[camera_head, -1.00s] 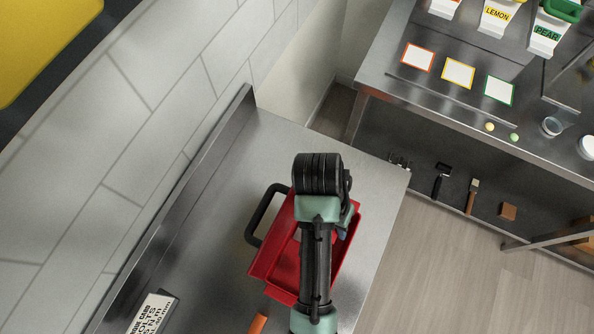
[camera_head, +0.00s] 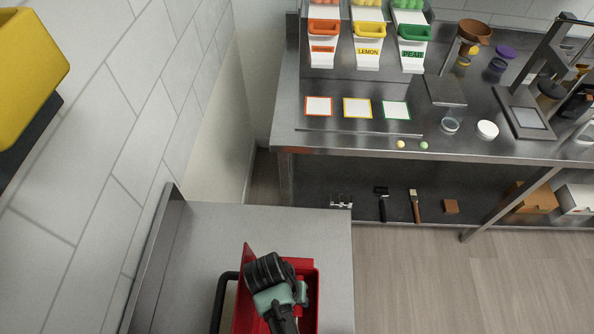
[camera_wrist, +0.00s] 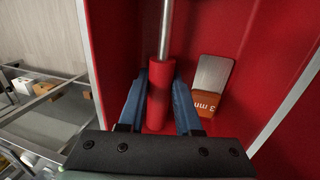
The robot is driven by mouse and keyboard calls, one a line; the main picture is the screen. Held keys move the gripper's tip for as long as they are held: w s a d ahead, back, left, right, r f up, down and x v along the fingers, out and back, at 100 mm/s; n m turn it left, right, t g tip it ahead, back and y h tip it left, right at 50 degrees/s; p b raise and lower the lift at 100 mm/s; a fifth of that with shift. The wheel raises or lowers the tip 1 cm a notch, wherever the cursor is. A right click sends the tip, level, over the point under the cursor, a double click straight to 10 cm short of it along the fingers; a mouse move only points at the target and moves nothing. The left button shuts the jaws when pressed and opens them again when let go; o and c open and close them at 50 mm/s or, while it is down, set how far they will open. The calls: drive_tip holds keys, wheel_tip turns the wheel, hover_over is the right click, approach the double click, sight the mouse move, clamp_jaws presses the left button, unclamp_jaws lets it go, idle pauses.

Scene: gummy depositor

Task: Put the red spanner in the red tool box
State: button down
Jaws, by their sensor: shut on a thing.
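The red tool box (camera_head: 311,292) lies on the steel bench at the bottom of the head view, partly covered by my arm. Its red inside wall (camera_wrist: 108,40) fills much of the wrist view. My gripper (camera_wrist: 161,72) has its blue fingers shut on the red handle of the red spanner (camera_wrist: 157,106). The spanner's metal shaft points away from the gripper, and its far end is out of view. The spanner is inside the box's outline; whether it touches the floor, I cannot tell. My fingers are hidden in the head view.
An orange block (camera_wrist: 205,101) marked "3 mm", with a metal plate, lies in the box right of the spanner. The box's black handle (camera_head: 222,300) is on its left. A steel table (camera_head: 350,140) with fruit dispensers stands behind; its lower shelf holds several tools.

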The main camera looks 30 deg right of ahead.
drive_tip(key=shift+f, duration=0.1)
drive_tip(key=c, duration=0.9)
unclamp_jaws()
drive_tip(key=v, duration=1.2)
